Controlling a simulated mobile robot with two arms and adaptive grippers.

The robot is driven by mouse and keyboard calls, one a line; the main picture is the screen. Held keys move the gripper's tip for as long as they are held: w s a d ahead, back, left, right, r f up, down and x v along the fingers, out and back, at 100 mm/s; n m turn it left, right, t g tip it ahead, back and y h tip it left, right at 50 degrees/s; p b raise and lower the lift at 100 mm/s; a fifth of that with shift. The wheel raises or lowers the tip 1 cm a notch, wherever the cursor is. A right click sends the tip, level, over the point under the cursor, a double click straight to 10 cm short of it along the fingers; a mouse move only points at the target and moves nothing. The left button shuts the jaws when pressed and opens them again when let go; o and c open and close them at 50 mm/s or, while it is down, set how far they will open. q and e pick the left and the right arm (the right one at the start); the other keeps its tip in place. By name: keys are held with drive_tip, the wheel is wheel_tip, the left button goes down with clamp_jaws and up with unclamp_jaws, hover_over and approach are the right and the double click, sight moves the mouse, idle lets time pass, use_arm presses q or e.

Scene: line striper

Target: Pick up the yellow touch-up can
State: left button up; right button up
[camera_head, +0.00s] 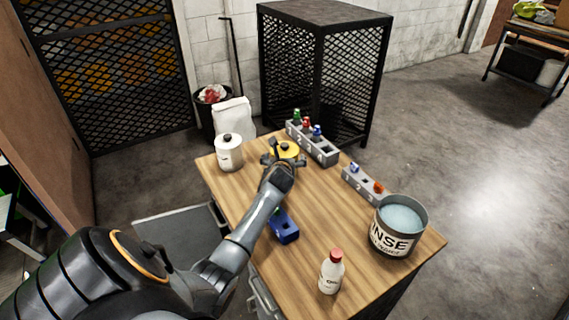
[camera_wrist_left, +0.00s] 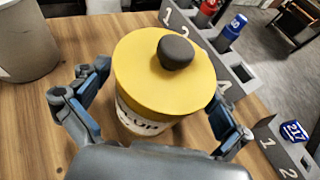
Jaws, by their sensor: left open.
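The yellow touch-up can (camera_head: 291,151) stands upright near the back edge of the wooden table. In the left wrist view the can (camera_wrist_left: 160,75) has a yellow lid with a dark knob and a white label band with partly hidden lettering. My left gripper (camera_head: 274,157) is at the can. In the left wrist view its fingers (camera_wrist_left: 152,112) are open, one on each side of the can, with no clear grip on it. The arm hides part of the can in the head view. My right gripper is not in view.
A white can (camera_head: 229,153) stands left of the yellow one. Behind and right are a numbered grey rack (camera_head: 313,145) with bottles and a second grey rack (camera_head: 364,184). A rinse bucket (camera_head: 397,226), a red-capped bottle (camera_head: 331,271) and a blue block (camera_head: 284,227) are nearer.

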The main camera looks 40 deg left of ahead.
use_arm(q)
drive_tip(key=c, duration=1.2)
drive_tip(key=shift+r, duration=0.15)
